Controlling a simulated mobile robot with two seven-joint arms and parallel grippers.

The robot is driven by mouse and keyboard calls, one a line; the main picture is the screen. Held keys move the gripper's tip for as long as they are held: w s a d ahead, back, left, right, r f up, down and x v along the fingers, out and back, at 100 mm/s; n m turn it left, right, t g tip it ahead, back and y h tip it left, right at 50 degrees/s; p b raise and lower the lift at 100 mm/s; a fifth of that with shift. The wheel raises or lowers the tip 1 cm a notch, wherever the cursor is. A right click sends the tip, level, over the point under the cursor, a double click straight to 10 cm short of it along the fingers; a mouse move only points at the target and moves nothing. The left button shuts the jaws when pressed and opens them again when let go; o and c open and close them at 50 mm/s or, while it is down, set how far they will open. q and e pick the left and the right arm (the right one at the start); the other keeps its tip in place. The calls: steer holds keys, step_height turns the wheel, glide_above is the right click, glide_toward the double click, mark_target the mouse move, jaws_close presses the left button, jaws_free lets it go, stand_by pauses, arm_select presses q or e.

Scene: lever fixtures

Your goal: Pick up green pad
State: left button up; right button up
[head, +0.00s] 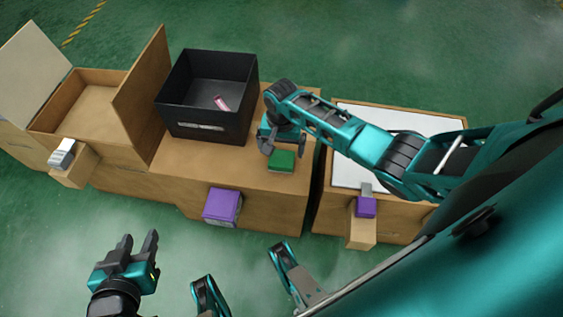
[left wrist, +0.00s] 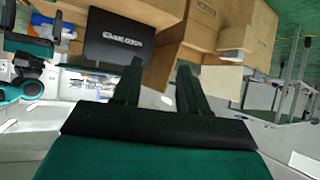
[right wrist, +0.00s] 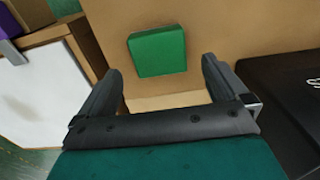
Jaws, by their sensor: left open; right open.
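The green pad (head: 282,161) is a small green block lying on the wooden cabinet top, near its right front. My right gripper (head: 282,140) is just behind and above the pad, pointing down. In the right wrist view the green pad (right wrist: 157,51) shows beyond and between the open fingertips of the right gripper (right wrist: 162,78), apart from them. My left gripper (head: 139,248) is open and empty at the lower left, over the floor in front of the cabinets. It also shows open in the left wrist view (left wrist: 158,68).
A black bin (head: 205,95) with a pink item (head: 221,103) inside stands left of the pad. A purple block (head: 222,207) is on the cabinet front. An open wooden box (head: 90,100) is at left. A white-topped cabinet (head: 385,122) with a purple-ended lever (head: 365,207) is at right.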

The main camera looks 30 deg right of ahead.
mark_target(282, 158)
step_height(282, 158, down, 5)
steer(key=b, duration=0.3)
steer(key=shift+s, duration=0.15)
steer(key=shift+f, duration=0.25)
steer(key=shift+r, duration=0.1)
steer(key=c, duration=0.9)
arm_select(q)
steer(key=shift+w+d+f, duration=0.2)
steer(key=shift+d+f, duration=0.3)
steer(key=shift+f, duration=0.15)
arm_select(e)
steer(key=shift+c, duration=0.2)
steer(key=shift+r, duration=0.1)
arm_select(q)
step_height(282, 158, up, 7)
steer(key=a+p, duration=0.1)
steer(key=p, duration=0.8)
steer(key=shift+s+r, duration=0.15)
steer(key=shift+s, duration=0.2)
arm_select(e)
step_height(282, 158, up, 20)
